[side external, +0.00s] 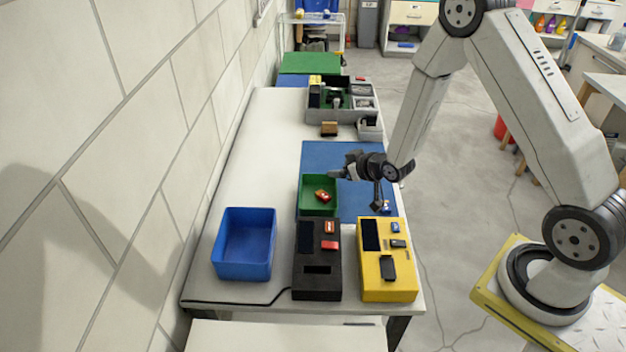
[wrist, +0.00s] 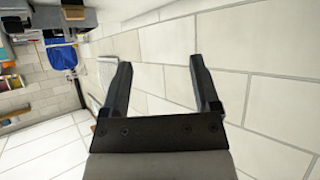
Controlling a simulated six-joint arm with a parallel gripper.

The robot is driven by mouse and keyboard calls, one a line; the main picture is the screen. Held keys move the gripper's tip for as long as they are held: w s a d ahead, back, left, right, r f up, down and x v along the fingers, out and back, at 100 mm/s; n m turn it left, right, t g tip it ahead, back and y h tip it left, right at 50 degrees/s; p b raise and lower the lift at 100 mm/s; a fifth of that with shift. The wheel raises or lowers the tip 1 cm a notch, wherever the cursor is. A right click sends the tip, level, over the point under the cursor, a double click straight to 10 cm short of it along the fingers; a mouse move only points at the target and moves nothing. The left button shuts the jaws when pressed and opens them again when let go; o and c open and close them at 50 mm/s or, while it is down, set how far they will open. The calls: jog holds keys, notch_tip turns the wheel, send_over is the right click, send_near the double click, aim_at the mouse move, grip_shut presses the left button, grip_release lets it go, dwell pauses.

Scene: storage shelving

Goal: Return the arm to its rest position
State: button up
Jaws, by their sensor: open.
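My gripper (side external: 342,173) is above the blue mat (side external: 318,155) on the table, just right of the green bin in the side view. In the wrist view my gripper (wrist: 160,92) shows two black fingers spread wide apart with nothing between them. Behind them are the pale block wall and part of the room. My arm reaches over from its base on the right, bent high, with the wrist low over the table's right side.
A green bin (side external: 305,204) holds a red item (side external: 322,195). A blue bin (side external: 245,268), a black box (side external: 318,284) and a yellow box (side external: 400,289) stand at the near end. A grey organiser (side external: 344,117) stands farther back. The table's left strip (side external: 240,170) is clear beside the wall.

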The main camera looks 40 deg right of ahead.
jog(key=s+a+r+g, duration=0.3)
jog(key=s+r+g, duration=0.1)
jog(key=s, duration=0.5)
jog(key=s+a+r+g, duration=0.4)
jog(key=s+r, duration=0.3)
jog(key=s, duration=0.3)
jog(key=shift+s+g, duration=0.25)
jog(key=shift+g, duration=0.15)
